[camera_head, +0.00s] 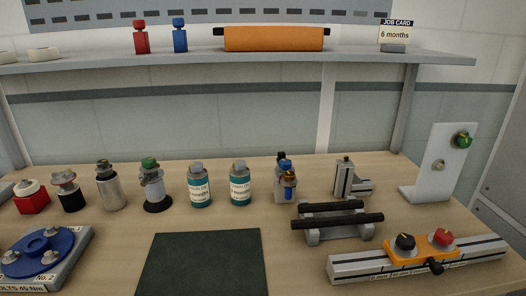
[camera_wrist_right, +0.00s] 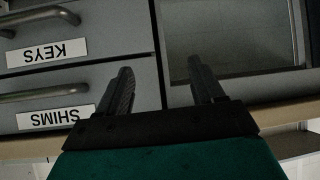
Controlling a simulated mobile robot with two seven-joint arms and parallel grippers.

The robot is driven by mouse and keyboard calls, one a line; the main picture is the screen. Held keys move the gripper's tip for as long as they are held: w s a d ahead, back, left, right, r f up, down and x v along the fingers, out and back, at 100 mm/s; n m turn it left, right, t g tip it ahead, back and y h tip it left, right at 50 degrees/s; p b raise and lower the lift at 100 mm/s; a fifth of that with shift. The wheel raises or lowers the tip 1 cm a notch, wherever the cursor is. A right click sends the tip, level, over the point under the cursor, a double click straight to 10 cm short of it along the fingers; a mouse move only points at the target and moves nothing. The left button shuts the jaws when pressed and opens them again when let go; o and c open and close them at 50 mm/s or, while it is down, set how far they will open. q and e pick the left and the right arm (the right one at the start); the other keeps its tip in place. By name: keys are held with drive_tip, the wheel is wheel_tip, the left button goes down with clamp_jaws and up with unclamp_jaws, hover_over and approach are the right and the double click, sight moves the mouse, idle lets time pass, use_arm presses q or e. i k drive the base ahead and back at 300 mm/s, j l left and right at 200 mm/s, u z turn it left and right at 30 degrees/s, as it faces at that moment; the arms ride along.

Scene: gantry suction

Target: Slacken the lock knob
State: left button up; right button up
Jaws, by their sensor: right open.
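A grey slotted rail (camera_head: 345,268) lies at the front right of the bench and carries an orange carriage (camera_head: 422,248). On the carriage are a black knob (camera_head: 404,241) and a red knob (camera_head: 443,238), with a small black knob (camera_head: 435,266) on its front side. No label shows which one is the lock knob. My right gripper (camera_wrist_right: 160,72) is open and empty in the right wrist view, facing drawer fronts, away from the carriage. Neither gripper shows in the head view.
A stand with black bars (camera_head: 338,221) is left of the rail, and a white upright plate (camera_head: 438,165) with a green knob stands behind it. A dark mat (camera_head: 202,265) lies front centre. Drawers labelled KEYS (camera_wrist_right: 47,52) and SHIMS (camera_wrist_right: 53,117) appear upside down in the wrist view.

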sight(443, 237)
drive_tip(key=z, duration=1.25)
